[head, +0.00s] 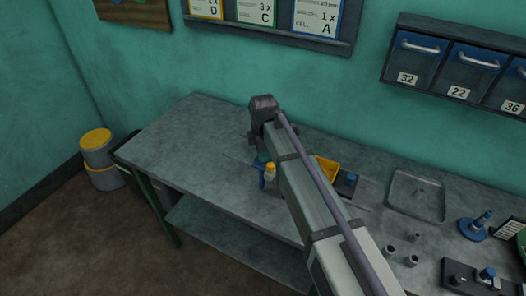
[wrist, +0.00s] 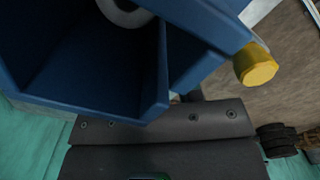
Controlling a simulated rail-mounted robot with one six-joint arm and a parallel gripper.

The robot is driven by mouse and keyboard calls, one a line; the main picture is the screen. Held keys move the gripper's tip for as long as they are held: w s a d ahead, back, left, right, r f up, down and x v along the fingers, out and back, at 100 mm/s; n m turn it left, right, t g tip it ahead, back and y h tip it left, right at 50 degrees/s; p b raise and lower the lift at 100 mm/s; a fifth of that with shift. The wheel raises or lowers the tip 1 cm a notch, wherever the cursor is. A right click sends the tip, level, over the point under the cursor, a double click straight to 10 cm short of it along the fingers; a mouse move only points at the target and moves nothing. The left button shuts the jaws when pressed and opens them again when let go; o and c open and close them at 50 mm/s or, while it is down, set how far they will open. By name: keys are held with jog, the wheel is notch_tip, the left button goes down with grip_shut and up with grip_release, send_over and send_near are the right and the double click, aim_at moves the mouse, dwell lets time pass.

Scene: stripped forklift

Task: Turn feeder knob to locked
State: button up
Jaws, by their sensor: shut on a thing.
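In the wrist view a blue open housing (wrist: 75,70) with a pale ring (wrist: 125,12) inside fills the upper left, very close to the camera. A yellow cylindrical cap (wrist: 256,66) sticks out beside its right edge, with no jaw around it. My gripper (wrist: 165,130), dark with several screws, is at the bottom centre, just below the housing. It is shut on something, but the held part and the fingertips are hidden. In the head view small blue and yellow-white parts (head: 269,171) show beside my arm, above the bench. I cannot make out a knob's lock position.
The grey bench (head: 190,135) is clear at its left end. Blue numbered bins (head: 415,60) hang on the wall.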

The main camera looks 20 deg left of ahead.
jog(key=m, duration=0.7)
dwell(0.5)
jog(key=o, duration=0.9)
notch_tip(320, 180, up, 11)
jog(key=p, duration=1.1)
jog(key=shift+f, duration=0.15)
